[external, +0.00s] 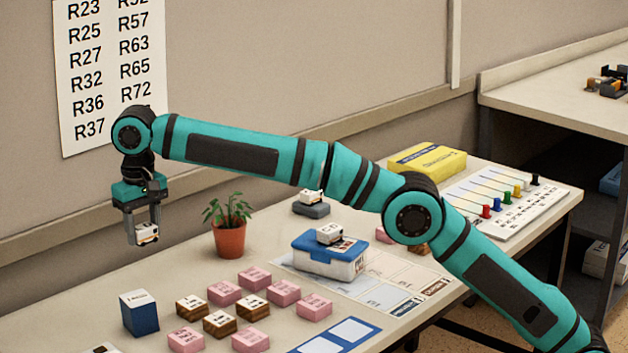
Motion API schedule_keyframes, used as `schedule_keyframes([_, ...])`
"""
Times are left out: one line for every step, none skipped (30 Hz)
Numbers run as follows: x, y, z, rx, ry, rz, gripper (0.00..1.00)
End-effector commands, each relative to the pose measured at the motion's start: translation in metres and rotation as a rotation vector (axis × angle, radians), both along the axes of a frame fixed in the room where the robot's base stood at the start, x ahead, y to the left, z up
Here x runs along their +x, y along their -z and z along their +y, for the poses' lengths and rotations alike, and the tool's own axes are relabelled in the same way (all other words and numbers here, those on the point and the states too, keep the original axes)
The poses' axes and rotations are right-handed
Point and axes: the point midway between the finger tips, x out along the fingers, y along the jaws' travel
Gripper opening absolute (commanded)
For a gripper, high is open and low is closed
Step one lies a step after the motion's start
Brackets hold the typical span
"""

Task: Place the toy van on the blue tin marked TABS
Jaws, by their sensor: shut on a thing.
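My gripper (141,238) is shut on a small white toy van (148,232), held in the air at the left, above the table and left of the plant. A dark blue tin (140,318) with a white top stands at the table's front left, below the gripper and apart from it. Its marking is too small to read, so I cannot tell whether it says TABS. A second white van (329,233) sits on a white box with a blue lid (318,256). A third van (311,196) sits on a dark grey block (311,209).
Several pink blocks (313,307) and brown blocks (219,324) lie right of the dark blue tin. A potted plant (229,238) stands behind them. A yellow box (427,160) and a board with coloured pegs (510,205) are farther right.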

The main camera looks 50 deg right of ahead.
Motion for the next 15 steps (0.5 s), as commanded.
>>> schedule_keyframes([-0.009, -0.004, 0.018, 0.002, -0.009, -0.002, 0.25])
schedule_keyframes([-0.014, -0.007, 0.025, 0.002, -0.011, -0.002, 0.25])
schedule_keyframes([-0.021, -0.01, 0.035, 0.002, -0.015, -0.002, 0.25])
schedule_keyframes([-0.026, -0.012, 0.042, 0.001, -0.017, -0.002, 0.25])
schedule_keyframes([-0.03, -0.014, 0.047, 0.002, -0.018, -0.002, 0.25])
schedule_keyframes([-0.036, -0.016, 0.054, 0.001, -0.021, -0.001, 0.25])
schedule_keyframes([-0.04, -0.018, 0.059, 0.001, -0.023, -0.002, 0.25])
schedule_keyframes([-0.044, -0.019, 0.063, 0.001, -0.025, -0.001, 0.25])
schedule_keyframes([-0.047, -0.021, 0.066, 0.001, -0.026, -0.001, 0.25])
schedule_keyframes([-0.05, -0.022, 0.069, 0.001, -0.026, -0.001, 0.25])
schedule_keyframes([-0.052, -0.022, 0.071, 0.001, -0.026, -0.001, 0.25])
schedule_keyframes([-0.054, -0.023, 0.073, 0.001, -0.027, -0.001, 0.25])
schedule_keyframes([-0.055, -0.023, 0.074, 0.001, -0.027, -0.001, 0.25])
schedule_keyframes([-0.056, -0.022, 0.075, 0.0, -0.027, -0.001, 0.25])
schedule_keyframes([-0.056, -0.02, 0.075, 0.0, -0.028, 0.0, 0.25])
